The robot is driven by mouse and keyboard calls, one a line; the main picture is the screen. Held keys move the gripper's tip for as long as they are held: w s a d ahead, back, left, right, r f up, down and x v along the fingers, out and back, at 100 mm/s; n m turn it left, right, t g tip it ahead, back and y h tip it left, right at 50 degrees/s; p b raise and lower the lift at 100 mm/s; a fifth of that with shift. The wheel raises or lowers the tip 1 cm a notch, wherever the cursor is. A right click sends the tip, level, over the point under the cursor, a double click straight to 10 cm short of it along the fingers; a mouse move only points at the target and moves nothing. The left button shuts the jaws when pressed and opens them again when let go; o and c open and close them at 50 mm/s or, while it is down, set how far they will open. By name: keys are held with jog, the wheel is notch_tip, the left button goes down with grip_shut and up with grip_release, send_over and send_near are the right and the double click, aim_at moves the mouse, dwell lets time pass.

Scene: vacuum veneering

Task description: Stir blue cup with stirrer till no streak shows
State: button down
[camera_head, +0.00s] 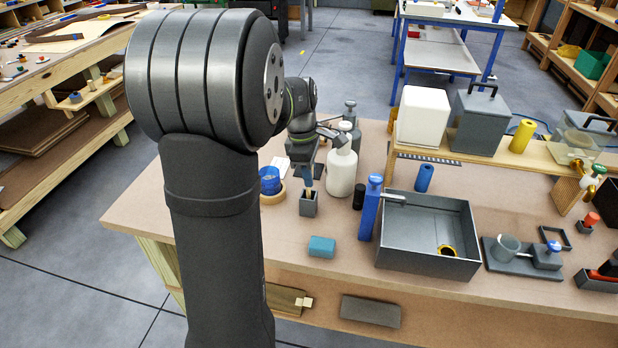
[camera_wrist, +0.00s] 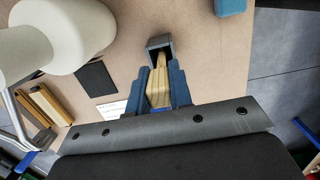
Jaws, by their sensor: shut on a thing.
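The blue cup (camera_head: 269,178) stands in a round wooden ring on the bench, left of a small grey holder (camera_head: 309,206); my arm partly hides it. My gripper (camera_head: 307,176) points down over this holder. In the wrist view the blue fingers of my gripper (camera_wrist: 161,78) are shut on a flat wooden stick, the stirrer (camera_wrist: 159,92). The stirrer's far end is in the mouth of the grey holder (camera_wrist: 158,43). The blue cup is not in the wrist view, and its contents cannot be made out.
A white bottle (camera_head: 341,172) stands close to the right of my gripper. A black cylinder (camera_head: 358,196), a tall blue container (camera_head: 370,212) and a grey tray (camera_head: 430,263) are farther right. A teal block (camera_head: 322,247) lies in front. The bench between block and holder is clear.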

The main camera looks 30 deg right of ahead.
jog(key=r, duration=0.9)
jog(key=shift+w+a, duration=0.15)
jog(key=shift+w, duration=0.25)
jog(key=w+a+r+t, duration=0.2)
jog(key=w+a+r, duration=0.3)
jog(key=w, duration=0.4)
notch_tip(320, 180, down, 14)
jog(key=shift+a+r, duration=0.25)
jog(key=shift+a, duration=0.2)
jog(key=shift+s, duration=0.1)
